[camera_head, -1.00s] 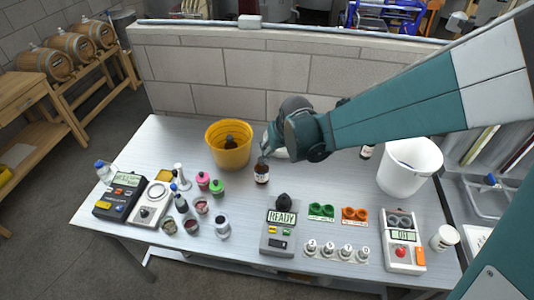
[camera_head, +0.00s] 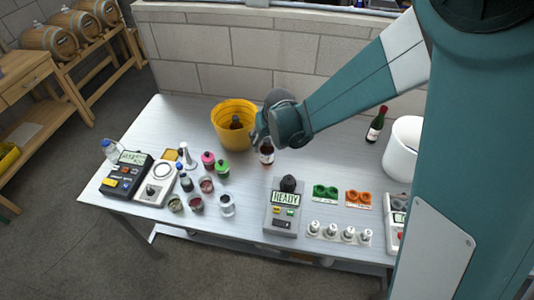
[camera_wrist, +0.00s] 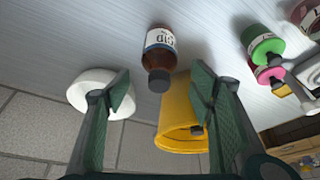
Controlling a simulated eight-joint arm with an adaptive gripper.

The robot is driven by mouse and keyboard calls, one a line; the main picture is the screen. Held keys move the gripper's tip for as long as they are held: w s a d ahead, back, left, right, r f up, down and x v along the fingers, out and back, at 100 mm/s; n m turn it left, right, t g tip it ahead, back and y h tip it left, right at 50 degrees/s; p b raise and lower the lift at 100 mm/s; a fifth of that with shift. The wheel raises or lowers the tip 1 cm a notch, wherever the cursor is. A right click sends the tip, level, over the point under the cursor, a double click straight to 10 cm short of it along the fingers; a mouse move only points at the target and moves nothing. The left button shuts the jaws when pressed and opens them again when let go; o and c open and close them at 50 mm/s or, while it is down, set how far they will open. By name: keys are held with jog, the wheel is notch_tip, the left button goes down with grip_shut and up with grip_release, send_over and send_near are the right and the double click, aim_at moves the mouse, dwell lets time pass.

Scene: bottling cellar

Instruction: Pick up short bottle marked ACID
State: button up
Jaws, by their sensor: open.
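A short brown bottle (camera_head: 267,154) with a white label and dark cap stands on the bench, right of the yellow bucket. In the wrist view the bottle (camera_wrist: 159,60) shows between and beyond the fingertips, its cap toward me. Its label is seen upside down and only in part; the letters "CID" seem to show. My gripper (camera_head: 261,132) is just above and behind the bottle in the head view, partly covering it. In the wrist view my gripper (camera_wrist: 161,84) is open, with one green finger on each side and nothing held.
The yellow bucket (camera_head: 222,138) holds a dark bottle. A white round thing (camera_wrist: 90,80) lies beside the left finger. Pink and green bottles (camera_head: 221,169) and several small jars stand left. A READY device (camera_head: 283,220) is in front; a green bottle (camera_head: 376,124) and white bucket (camera_head: 402,145) are right.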

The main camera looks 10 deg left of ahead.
jog(key=shift+x, duration=1.3)
jog(key=shift+b+x, duration=0.3)
jog(key=shift+x, duration=2.25)
jog(key=shift+w, duration=0.1)
jog(key=c, duration=1.3)
